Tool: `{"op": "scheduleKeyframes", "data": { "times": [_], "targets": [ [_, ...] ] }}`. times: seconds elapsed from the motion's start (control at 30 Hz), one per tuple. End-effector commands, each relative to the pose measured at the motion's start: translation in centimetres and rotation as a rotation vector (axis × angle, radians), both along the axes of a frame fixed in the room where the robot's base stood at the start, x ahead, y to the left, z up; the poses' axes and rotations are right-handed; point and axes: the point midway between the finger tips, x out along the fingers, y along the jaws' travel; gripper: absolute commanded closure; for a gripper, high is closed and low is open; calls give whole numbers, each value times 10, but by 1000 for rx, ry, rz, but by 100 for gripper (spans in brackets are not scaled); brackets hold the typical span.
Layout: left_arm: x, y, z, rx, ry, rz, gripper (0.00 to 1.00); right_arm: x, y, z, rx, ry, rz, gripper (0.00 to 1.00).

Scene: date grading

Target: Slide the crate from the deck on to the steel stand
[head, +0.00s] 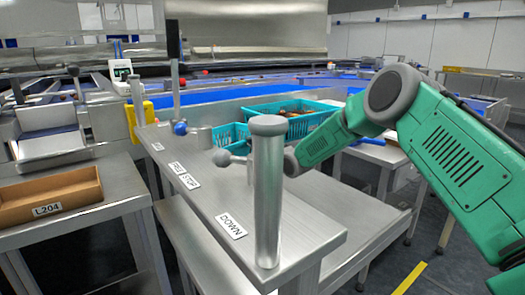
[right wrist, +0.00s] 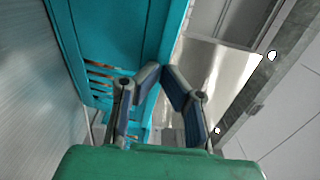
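A teal slotted crate (head: 232,135) shows behind a steel column, partly hidden. Behind it is another teal crate (head: 310,116) with brown contents. In the right wrist view a teal crate wall (right wrist: 125,30) fills the upper left, with slots. My right arm reaches in from the right and its gripper is hidden behind the column in the head view. In the right wrist view the right gripper (right wrist: 161,72) has its fingertips close together at the crate's right edge. Whether they press on it is unclear. A steel surface (head: 375,222), possibly the stand, lies low at the right. My left gripper is not in view.
The steel column (head: 268,195) stands on a steel panel (head: 195,205) with labels and ball-ended levers. A brown tray (head: 50,198) labelled L204 sits on a left table. A blue conveyor (head: 310,92) runs behind.

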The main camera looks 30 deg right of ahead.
Motion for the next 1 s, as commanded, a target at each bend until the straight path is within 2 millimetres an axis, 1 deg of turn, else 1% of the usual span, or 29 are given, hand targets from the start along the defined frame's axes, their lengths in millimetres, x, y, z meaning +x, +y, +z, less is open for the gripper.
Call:
{"op": "scheduleKeyframes", "data": {
  "times": [0.03, 0.2, 0.5, 0.7, 1.0],
  "targets": [
    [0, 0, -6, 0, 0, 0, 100, 11, 4, -3, -2, -2, 2, 100],
    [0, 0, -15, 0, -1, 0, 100, 41, 10, -2, -6, -2, 5, 100],
    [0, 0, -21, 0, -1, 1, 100, 79, 12, 0, -2, -3, 9, 100],
    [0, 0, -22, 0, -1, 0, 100, 92, 12, 1, 1, -4, 3, 100],
    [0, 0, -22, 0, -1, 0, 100, 95, 14, 3, 1, -3, 1, 100]
  ]
}}
